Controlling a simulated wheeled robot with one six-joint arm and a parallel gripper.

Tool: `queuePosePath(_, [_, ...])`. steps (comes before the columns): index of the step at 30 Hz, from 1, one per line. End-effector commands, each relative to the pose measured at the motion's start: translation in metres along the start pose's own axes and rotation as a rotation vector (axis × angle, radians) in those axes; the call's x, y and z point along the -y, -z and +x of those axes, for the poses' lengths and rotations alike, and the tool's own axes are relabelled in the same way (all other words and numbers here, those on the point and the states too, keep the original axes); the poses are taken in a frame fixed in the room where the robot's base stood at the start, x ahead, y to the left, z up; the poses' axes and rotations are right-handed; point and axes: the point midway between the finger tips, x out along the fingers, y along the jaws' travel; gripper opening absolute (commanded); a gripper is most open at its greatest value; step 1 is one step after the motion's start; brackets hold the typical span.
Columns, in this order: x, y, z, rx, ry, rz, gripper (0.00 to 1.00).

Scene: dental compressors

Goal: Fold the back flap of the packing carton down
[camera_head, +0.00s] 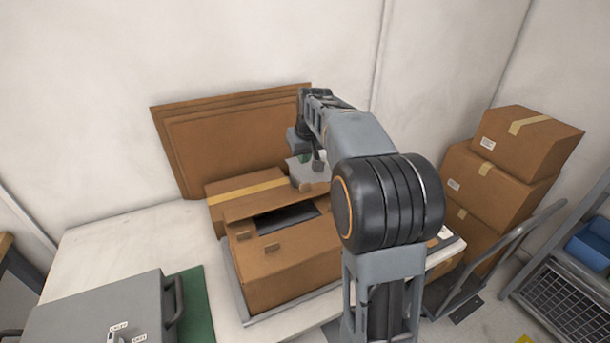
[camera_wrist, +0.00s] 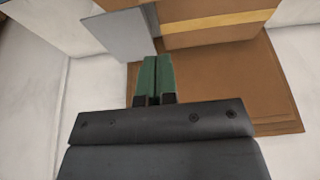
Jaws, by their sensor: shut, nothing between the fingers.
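The packing carton (camera_head: 292,272) stands on the table in the head view, with a dark opening in its top. A brown strip along the rear of the opening looks like its back flap (camera_head: 262,204); its exact angle is hard to tell. My gripper (camera_head: 305,172) is above the rear right of the carton, partly hidden by my arm. In the wrist view my gripper's green fingers (camera_wrist: 155,62) are together and empty. They point toward a closed box with yellow tape (camera_wrist: 222,28) and a grey plate (camera_wrist: 122,33). Contact with the flap is not visible.
The taped box (camera_head: 232,190) stands right behind the carton. Flat cardboard sheets (camera_head: 225,135) lean on the wall. A grey case (camera_head: 100,312) and a green mat (camera_head: 194,305) are at the left. Stacked boxes (camera_head: 500,170) stand at the right. The table's back left is clear.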

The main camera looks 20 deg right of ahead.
Motion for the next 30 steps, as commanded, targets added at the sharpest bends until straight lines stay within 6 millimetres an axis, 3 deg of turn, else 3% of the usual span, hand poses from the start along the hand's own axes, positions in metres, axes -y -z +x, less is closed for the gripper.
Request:
queuePosePath(6, [0.0, -0.004, 0.036, 0.002, 0.001, 0.001, 0.0])
queuePosePath(12, [-0.002, -0.02, 0.052, 0.0, 0.0, 0.004, 0.0])
queuePosePath(30, [-0.002, -0.028, 0.06, -0.003, -0.001, 0.002, 0.0])
